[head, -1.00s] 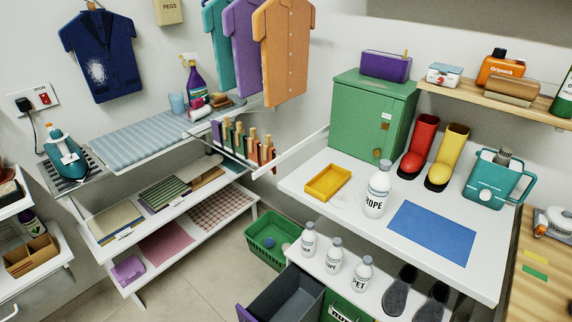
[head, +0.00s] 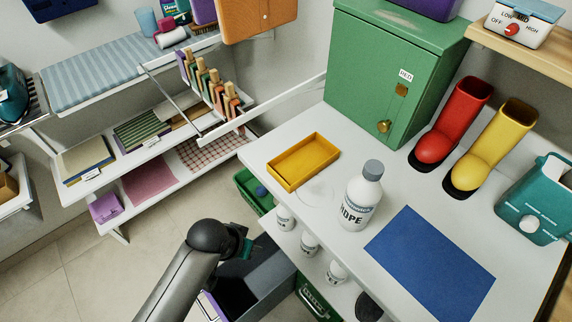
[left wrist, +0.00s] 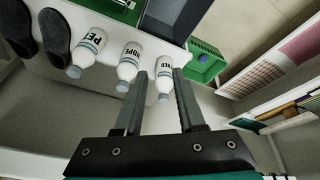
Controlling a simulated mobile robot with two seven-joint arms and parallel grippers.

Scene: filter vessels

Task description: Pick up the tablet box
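I cannot pick out a box marked as the tablet box in these frames. A green cabinet (head: 365,85) with a small tag and a brass-coloured latch stands shut at the back of the white worktop; its inside is hidden. My left gripper (left wrist: 160,74) is open and empty in the left wrist view. A small white bottle (left wrist: 165,76) shows between its fingers in the picture, apparently beyond them and not gripped. In the head view my left gripper (head: 243,246) is low, in front of the worktop, its fingers hard to make out. My right gripper is not in view.
A yellow tray (head: 303,162), a large HDPE bottle (head: 360,200) and a blue mat (head: 432,258) are on the worktop (head: 300,205). Red (head: 455,120) and yellow boots (head: 490,145) stand right of the cabinet. Small bottles (head: 309,245) stand on a lower shelf. A grey open drawer (head: 270,285) is below.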

